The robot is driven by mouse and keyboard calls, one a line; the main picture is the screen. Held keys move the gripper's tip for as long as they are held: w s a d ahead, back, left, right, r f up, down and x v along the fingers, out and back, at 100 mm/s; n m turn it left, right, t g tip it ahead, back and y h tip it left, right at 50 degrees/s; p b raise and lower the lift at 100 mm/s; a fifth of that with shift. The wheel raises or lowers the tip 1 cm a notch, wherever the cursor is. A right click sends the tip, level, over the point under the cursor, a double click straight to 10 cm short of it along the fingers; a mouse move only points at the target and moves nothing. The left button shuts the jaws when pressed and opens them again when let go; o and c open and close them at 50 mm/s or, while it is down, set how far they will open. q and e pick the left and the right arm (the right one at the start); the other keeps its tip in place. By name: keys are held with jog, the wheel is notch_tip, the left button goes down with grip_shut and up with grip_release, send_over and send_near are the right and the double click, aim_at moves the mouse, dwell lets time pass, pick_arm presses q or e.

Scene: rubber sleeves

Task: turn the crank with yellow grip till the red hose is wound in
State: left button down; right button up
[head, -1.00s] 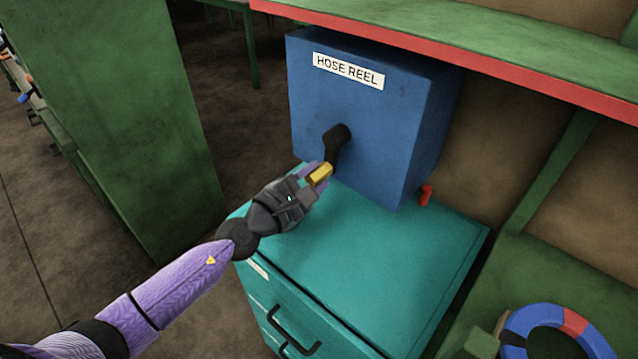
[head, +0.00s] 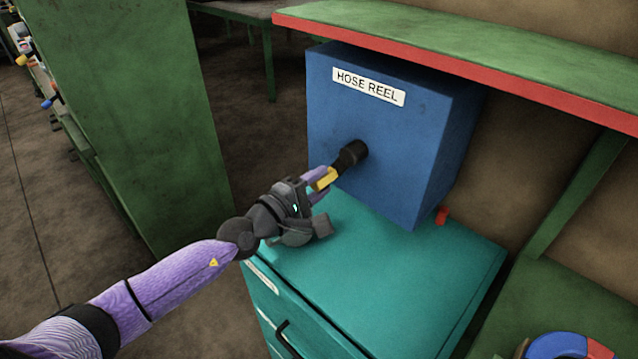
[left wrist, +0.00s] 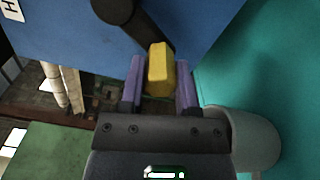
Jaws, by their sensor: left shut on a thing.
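The blue hose reel box (head: 395,150) stands on a teal cabinet. Its black crank (head: 350,155) sticks out of the front face and points to the lower left, ending in a yellow grip (head: 326,180). My left gripper (head: 320,180) is shut on the yellow grip. In the left wrist view the yellow grip (left wrist: 160,70) sits between the two purple fingers (left wrist: 160,85), with the black crank arm (left wrist: 140,25) behind it. A short red hose end (head: 442,215) shows at the lower right side of the box. My right gripper is not in view.
The teal cabinet (head: 390,285) has a clear top in front of the box. A green shelf with a red edge (head: 450,65) hangs over the box. A tall green panel (head: 130,120) stands at left. A blue and red ring (head: 560,345) lies at the lower right.

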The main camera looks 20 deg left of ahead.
pick_arm(q)
jog(key=shift+c, duration=1.6)
grip_release()
jog(key=v, duration=1)
